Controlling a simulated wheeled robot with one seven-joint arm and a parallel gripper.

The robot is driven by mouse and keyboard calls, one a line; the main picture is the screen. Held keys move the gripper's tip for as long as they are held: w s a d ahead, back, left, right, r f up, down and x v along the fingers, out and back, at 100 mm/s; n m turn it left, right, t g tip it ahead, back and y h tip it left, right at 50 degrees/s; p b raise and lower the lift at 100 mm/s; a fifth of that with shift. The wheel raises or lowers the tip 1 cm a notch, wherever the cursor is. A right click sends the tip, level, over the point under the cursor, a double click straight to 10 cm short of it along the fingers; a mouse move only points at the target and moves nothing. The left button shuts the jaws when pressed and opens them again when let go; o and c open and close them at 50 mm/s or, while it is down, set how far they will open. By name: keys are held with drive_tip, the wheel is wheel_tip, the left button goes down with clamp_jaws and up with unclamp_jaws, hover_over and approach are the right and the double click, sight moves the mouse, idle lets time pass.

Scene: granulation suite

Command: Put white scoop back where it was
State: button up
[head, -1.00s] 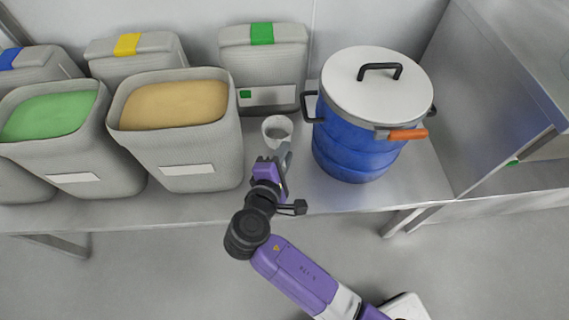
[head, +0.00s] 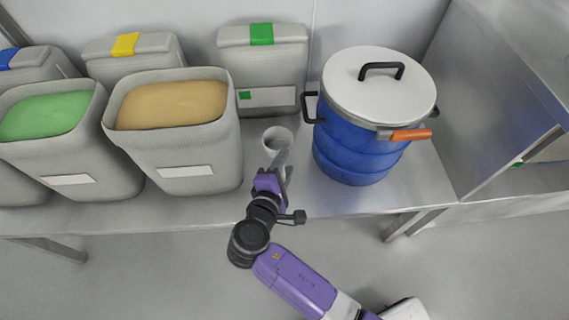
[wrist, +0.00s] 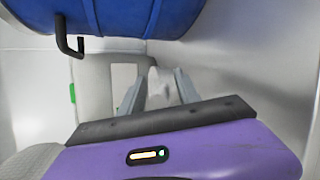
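The white scoop (head: 277,147) shows in the head view as a pale round cup with its opening up, between the tan-filled bin and the blue drum. My gripper (head: 279,160) is just in front of it, over the steel bench. In the wrist view a whitish part of the scoop (wrist: 160,88) fills the gap between the two grey fingers of my gripper (wrist: 160,95), which look closed against it. Whether the scoop's bottom touches the bench cannot be told.
The blue drum (head: 352,145), with white lid and orange-handled latch, stands close on the right. The tan-filled bin (head: 190,150) stands close on the left. A lidded bin with a green tab (head: 275,72) is behind. The bench's front edge (head: 340,211) is clear.

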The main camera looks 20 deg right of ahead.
drive_tip(key=shift+r, duration=0.15)
drive_tip(key=p+v, duration=0.3)
drive_tip(key=v, duration=0.9)
